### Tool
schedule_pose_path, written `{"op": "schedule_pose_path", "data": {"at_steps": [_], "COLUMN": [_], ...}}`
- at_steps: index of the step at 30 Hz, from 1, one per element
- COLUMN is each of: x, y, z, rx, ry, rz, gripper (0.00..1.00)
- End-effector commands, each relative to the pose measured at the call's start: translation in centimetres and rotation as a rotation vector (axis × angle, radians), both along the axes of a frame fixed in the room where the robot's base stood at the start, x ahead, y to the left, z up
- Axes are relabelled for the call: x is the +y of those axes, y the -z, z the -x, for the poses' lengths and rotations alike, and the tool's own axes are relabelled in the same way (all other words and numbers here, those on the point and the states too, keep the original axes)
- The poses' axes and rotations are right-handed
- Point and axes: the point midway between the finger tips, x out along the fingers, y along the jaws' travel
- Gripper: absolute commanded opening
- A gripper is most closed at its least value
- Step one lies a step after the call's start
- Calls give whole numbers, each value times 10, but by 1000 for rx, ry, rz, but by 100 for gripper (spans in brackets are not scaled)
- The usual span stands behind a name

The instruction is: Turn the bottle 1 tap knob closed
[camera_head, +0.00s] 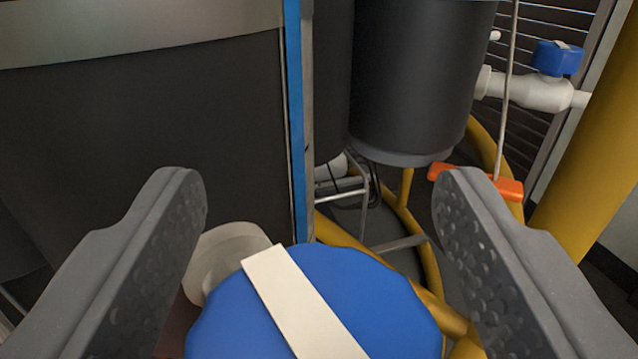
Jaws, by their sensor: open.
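A round blue tap knob (380,290) with a cream bar across its top fills the lower middle of the view. The bar runs slantwise, from upper left to lower right. A whitish pipe fitting (222,252) shows behind the knob at its left. My gripper (312,190) is open, with one grey dimpled finger to the left of the knob and one to the right. The fingers appear apart from the knob, and nothing is held. The knob's lower edge is cut off by the frame. No bottle number is visible.
A large dark tank (150,150) stands at the left, and dark cylinders (415,80) hang behind. Yellow pipes (590,150) run at the right and below. Another blue knob (557,58) sits on a white valve at upper right. An orange handle (508,188) is near the right finger.

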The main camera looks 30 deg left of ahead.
Motion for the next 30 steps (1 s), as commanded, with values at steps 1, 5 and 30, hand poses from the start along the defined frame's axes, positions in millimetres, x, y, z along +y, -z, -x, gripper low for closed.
{"op": "schedule_pose_path", "data": {"at_steps": [1,5,30], "x": [1,1,1], "y": [0,0,5], "z": [-1,-1,-1], "rx": [0,0,1], "ry": [0,0,80], "rz": [0,0,1], "gripper": [61,61,16]}}
